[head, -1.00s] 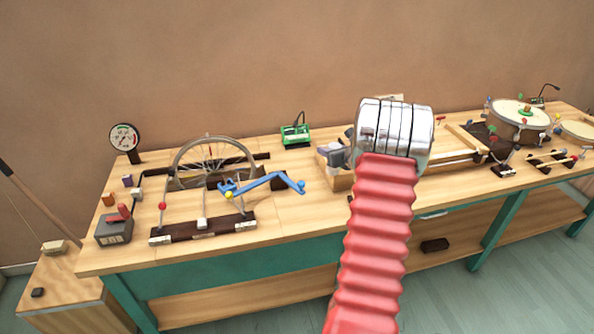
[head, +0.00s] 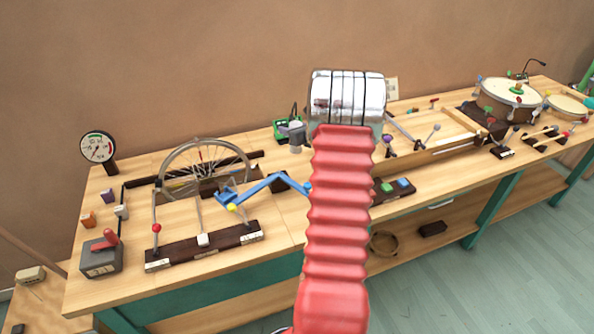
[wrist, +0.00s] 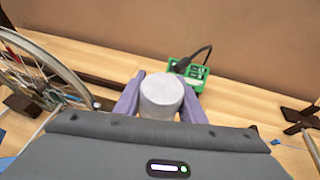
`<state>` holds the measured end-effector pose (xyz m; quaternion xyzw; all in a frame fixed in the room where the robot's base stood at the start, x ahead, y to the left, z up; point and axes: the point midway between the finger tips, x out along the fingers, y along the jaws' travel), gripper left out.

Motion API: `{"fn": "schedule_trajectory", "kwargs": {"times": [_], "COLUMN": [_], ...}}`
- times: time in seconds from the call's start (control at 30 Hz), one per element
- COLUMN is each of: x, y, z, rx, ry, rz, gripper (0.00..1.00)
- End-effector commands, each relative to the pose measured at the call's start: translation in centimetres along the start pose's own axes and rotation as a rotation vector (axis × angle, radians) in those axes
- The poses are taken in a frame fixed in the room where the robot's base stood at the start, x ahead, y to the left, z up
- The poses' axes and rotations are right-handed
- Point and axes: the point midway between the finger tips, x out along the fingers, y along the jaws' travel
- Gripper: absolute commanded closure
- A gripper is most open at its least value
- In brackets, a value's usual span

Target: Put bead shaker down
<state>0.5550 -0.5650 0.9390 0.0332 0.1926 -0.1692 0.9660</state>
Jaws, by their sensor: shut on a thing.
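The bead shaker, which I take to be the pale grey cylinder (wrist: 160,98), is upright between the two purple-grey fingers of my gripper (wrist: 160,106) in the wrist view. The gripper is shut on its sides. In the head view the shaker (head: 296,141) and my gripper (head: 291,131) show small, left of my red sleeved arm, over the back of the wooden workbench (head: 130,255). I cannot tell whether the shaker's base touches the bench. The arm hides part of the bench.
A green box with a black cable (wrist: 195,75) is just behind the shaker. A spoked wheel (head: 197,168) and a blue crank (head: 262,187) stand to the left. A dark block with coloured buttons (head: 393,190) is right of my arm. Bare wood shows around the shaker.

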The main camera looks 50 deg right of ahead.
Motion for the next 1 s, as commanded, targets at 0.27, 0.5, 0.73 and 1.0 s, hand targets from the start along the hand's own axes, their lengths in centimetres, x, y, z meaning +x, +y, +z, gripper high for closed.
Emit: {"fn": "schedule_trajectory", "kwargs": {"times": [0.27,0.5,0.73,1.0], "x": [-0.9,-0.1,1.1,1.3], "y": [-1.7,-2.0,-2.1,-2.1], "z": [-0.5,-3.0,-5.9,-6.2], "rx": [0.011,0.015,0.014,0.012], "ry": [0.0,0.002,0.001,-0.001], "rz": [-0.025,-0.028,-0.029,-0.03], "gripper": [0.92,0.92,0.92,0.92]}}
